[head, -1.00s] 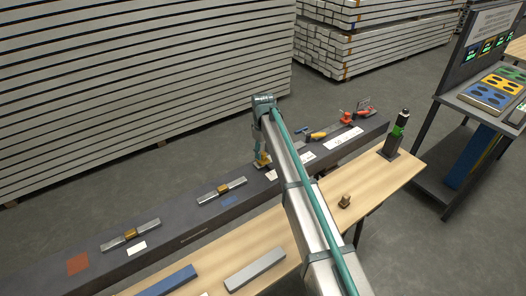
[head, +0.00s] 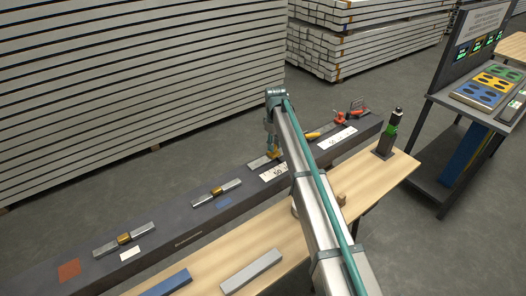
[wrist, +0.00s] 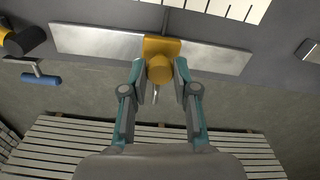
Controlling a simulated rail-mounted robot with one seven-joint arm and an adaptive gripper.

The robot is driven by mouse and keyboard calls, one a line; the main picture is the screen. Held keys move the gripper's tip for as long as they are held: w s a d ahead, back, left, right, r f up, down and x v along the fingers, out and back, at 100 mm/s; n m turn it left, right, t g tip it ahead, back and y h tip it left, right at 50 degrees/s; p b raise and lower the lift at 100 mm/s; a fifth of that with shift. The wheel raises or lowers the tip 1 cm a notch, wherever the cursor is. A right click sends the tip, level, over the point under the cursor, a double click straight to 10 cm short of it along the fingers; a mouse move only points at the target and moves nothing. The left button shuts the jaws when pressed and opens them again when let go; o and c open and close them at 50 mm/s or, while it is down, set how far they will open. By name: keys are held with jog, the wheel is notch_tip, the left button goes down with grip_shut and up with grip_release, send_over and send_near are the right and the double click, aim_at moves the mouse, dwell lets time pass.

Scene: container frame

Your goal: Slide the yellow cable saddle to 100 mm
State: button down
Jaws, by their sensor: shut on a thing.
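The yellow cable saddle (wrist: 162,47) sits on a flat metal rail (wrist: 95,40) in the wrist view, around the middle of its length. A round yellow knob (wrist: 160,69) sticks out from the saddle toward me. My gripper (wrist: 160,82) is shut on this knob, one finger on each side. In the head view my gripper (head: 274,150) stands over the dark beam at the rail, and mostly hides the saddle. A white scale with black ticks (wrist: 215,8) lies beside the rail; its numbers are cut off in the wrist view.
Other rails with brown-gold saddles (head: 217,190) (head: 124,239) lie left along the dark beam (head: 170,222). A red clamp (head: 340,118) and a yellow-handled tool (head: 313,135) stand to the right. A wooden bench (head: 215,265) runs in front, with a dark post (head: 385,143).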

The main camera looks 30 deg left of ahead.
jog(key=shift+w+d, duration=0.1)
jog(key=shift+w, duration=0.25)
jog(key=c, duration=0.9)
grip_release()
jog(key=shift+s, duration=0.1)
jog(key=shift+o, duration=0.2)
jog(key=shift+r, duration=0.15)
notch_tip(320, 180, up, 12)
